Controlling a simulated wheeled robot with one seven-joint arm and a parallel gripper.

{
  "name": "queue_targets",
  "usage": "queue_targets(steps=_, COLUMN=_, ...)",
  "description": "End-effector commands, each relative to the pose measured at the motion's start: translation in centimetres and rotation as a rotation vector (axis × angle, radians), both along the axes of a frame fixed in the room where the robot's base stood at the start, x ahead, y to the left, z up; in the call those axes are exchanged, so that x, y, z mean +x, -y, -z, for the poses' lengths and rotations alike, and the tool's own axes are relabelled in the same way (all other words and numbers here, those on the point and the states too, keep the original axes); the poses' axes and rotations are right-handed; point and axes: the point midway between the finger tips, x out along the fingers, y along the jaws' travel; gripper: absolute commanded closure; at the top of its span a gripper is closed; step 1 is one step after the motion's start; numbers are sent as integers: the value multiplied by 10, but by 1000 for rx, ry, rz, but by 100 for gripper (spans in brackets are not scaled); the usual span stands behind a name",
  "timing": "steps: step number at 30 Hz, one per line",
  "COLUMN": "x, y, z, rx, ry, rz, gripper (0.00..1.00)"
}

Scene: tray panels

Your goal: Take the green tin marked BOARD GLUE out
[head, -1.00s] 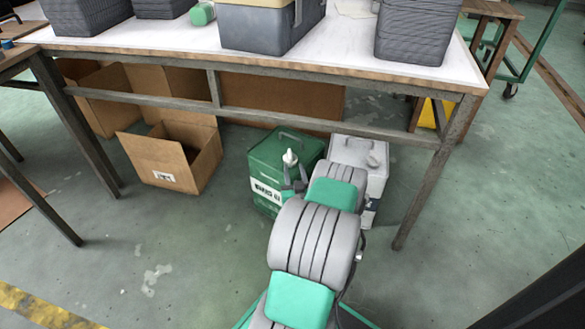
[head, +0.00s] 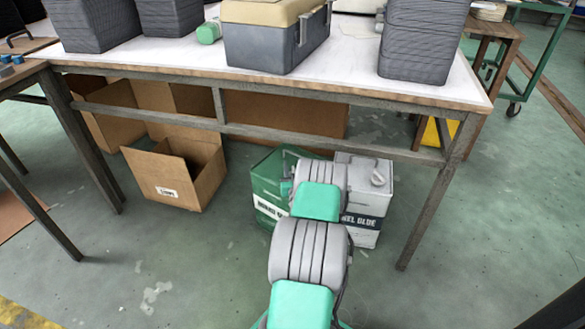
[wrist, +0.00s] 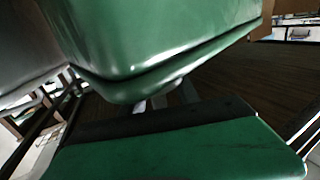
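The green tin (head: 262,184) stands on the floor under the white-topped table. It has a white label with dark lettering, partly hidden by my arm. The white tin with the dark PANEL BLUE label (head: 365,220) stands at its right. My arm reaches down over both tins, and its links hide my gripper in the head view. In the wrist view, a green tin's surface and rim (wrist: 150,40) fill the upper part, very close. Pale pieces of my gripper (wrist: 165,100) show below that rim. I cannot tell whether the fingers are open or hold anything.
The table's front rail (head: 260,133) and right leg (head: 432,200) frame the space around the tins. An open cardboard box (head: 185,185) stands left of the green tin. Grey bins (head: 425,40) stand on the table. The floor in front is clear.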

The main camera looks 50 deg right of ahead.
Motion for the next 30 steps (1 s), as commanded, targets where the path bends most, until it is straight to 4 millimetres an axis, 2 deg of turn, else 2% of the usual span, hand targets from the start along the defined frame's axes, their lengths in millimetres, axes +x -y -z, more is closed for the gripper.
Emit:
queue_targets(steps=2, x=0, y=0, z=0, rx=0, ry=0, rz=0, gripper=65)
queue_targets(steps=15, x=0, y=0, z=0, rx=-1, ry=0, rz=0, gripper=100)
queue_targets(steps=30, x=-1, y=1, z=0, rx=-1, ry=0, rz=2, gripper=100)
